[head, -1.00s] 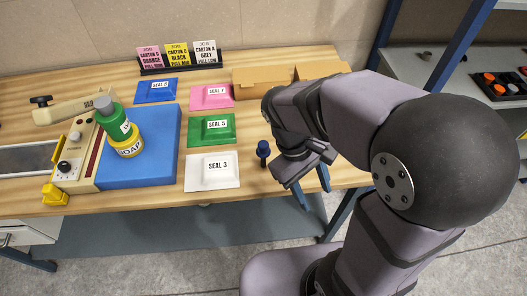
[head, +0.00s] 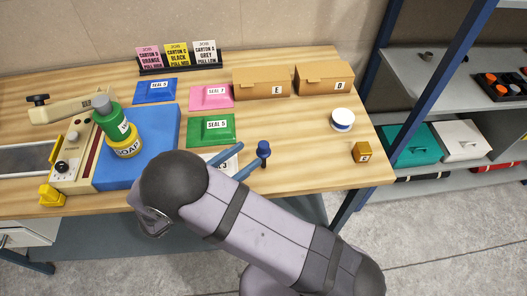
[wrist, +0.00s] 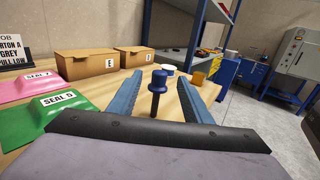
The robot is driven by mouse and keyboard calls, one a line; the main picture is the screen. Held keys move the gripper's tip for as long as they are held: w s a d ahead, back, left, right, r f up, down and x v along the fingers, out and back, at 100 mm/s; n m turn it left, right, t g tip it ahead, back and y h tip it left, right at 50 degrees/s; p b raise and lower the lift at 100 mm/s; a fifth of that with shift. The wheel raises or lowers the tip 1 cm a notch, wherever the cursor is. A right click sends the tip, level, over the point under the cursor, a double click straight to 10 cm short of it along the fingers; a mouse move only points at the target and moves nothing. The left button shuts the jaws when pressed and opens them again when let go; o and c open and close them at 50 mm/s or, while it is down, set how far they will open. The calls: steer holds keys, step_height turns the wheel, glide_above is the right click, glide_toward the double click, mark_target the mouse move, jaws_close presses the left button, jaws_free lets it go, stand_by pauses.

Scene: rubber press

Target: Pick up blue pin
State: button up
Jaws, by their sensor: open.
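The blue pin (head: 264,149) stands upright on the wooden table, with a wide round head on a darker stem. In the wrist view the blue pin (wrist: 158,82) is between the two long blue fingers of my gripper (wrist: 160,98), with a gap on each side. In the head view my gripper (head: 243,160) reaches in from the left, low over the table, with its open fingertips at the pin. It holds nothing. My arm covers most of the white SEAL 3 pad in the head view.
Cartons E (head: 262,83) and D (head: 325,79) stand behind the pin. A white round tub (head: 343,120) and a small amber block (head: 362,152) are to the right. The green SEAL 5 pad (head: 211,130) lies to the left.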

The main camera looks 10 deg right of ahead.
mark_target(260, 150)
steer(key=shift+f, duration=0.9)
steer(key=shift+r+p+x, duration=0.15)
steer(key=shift+p+x, duration=0.9)
steer(key=shift+x, duration=0.6)
steer(key=shift+r+p+x, duration=0.15)
steer(key=shift+p+x, duration=0.9)
steer(key=shift+x, duration=0.55)
steer(key=shift+w+d+f, duration=0.2)
steer(key=shift+w+d, duration=0.05)
steer(key=shift+d, duration=0.2)
jaws_close()
